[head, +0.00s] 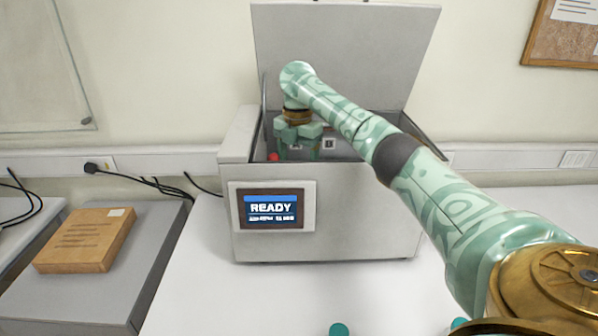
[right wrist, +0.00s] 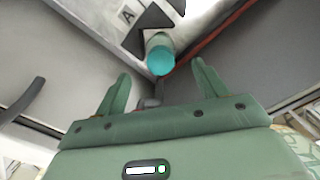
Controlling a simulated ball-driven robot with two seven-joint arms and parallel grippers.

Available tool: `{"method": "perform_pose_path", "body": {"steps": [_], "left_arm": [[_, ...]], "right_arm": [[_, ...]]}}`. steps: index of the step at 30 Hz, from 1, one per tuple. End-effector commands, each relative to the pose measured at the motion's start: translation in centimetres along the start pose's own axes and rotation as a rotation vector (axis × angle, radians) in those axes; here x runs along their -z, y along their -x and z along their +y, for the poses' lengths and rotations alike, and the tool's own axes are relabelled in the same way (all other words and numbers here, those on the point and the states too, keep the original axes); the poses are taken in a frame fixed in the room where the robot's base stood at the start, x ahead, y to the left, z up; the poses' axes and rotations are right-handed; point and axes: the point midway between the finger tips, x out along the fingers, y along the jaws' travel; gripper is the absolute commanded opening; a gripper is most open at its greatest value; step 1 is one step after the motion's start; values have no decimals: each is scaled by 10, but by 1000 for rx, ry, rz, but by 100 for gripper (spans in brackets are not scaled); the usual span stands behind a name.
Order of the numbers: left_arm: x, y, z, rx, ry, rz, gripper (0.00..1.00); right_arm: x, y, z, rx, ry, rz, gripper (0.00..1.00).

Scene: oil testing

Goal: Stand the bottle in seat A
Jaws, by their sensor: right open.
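A bottle with a teal cap (right wrist: 160,60) is inside the open grey machine (head: 340,240), beside a plate marked A (right wrist: 128,15). Its cap faces my right wrist camera, and a dark patch lies around its lower part. I cannot tell how deep it sits. My right gripper (head: 300,152) reaches down into the machine's chamber. In the right wrist view its two fingers (right wrist: 161,74) are spread apart, with the cap beyond and between the tips and nothing held. The bottle is hidden in the head view. My left gripper is out of view.
The machine's lid (head: 345,50) stands up; its screen (head: 270,208) reads READY. Chamber walls are close around my right gripper. Teal caps (head: 339,329) show at the front table edge. A brown box (head: 86,240) lies on a grey unit at left.

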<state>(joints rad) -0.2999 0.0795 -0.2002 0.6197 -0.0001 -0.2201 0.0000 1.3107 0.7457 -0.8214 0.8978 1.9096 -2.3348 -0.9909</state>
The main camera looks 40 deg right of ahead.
Motion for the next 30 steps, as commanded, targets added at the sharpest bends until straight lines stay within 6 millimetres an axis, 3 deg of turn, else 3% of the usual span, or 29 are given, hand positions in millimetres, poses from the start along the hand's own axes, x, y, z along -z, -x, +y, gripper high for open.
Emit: {"method": "perform_pose_path", "body": {"steps": [1,3,7,30], "left_arm": [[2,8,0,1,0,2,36],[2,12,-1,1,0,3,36],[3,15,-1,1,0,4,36],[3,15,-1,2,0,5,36]], "right_arm": [[0,14,0,-3,0,-1,72],[0,24,0,-1,0,1,72],[0,35,0,1,0,0,72],[0,36,0,1,-1,1,72]]}}
